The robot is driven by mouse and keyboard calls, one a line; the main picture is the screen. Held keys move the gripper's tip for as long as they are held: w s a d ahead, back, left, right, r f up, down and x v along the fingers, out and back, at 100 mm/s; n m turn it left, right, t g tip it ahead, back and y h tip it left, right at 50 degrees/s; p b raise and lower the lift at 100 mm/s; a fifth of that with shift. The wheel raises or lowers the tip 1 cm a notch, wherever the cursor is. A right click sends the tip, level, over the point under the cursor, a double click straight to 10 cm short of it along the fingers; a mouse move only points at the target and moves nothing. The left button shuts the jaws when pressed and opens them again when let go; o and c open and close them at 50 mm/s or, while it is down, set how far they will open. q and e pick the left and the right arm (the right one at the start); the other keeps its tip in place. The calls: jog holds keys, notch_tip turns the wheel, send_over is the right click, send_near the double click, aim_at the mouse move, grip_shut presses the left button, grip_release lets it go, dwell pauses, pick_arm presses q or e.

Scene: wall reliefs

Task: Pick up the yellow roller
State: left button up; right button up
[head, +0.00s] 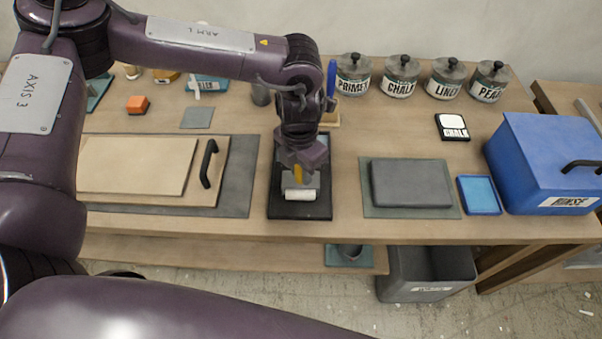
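The yellow roller has a yellow handle (298,174) and a white cylinder (300,195). It is over the black tray (285,211) in the middle of the table, with the white cylinder near the tray's front part. My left gripper (302,177) points down right at the roller, with the yellow handle showing at its fingers. The gripper hides much of the handle, and I cannot tell whether the fingers are closed on it. My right gripper is not in view.
Left of the tray is a board (137,163) with a black handle. Right are a grey slab (411,183), a small blue tray (479,195) and a blue box (545,160). Several labelled jars (400,77) stand at the back. A grey bin (428,270) is below the front edge.

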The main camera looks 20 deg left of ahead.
pick_arm(q)
jog(key=shift+c, duration=1.2)
grip_shut()
jog(key=shift+r, duration=0.1)
jog(key=shift+r, duration=0.55)
notch_tip(320, 180, up, 10)
jog(key=shift+r+b, duration=0.2)
jog(key=shift+b, duration=1)
notch_tip(320, 180, up, 8)
jog(key=shift+r+p, duration=0.2)
jog(key=shift+p, duration=0.2)
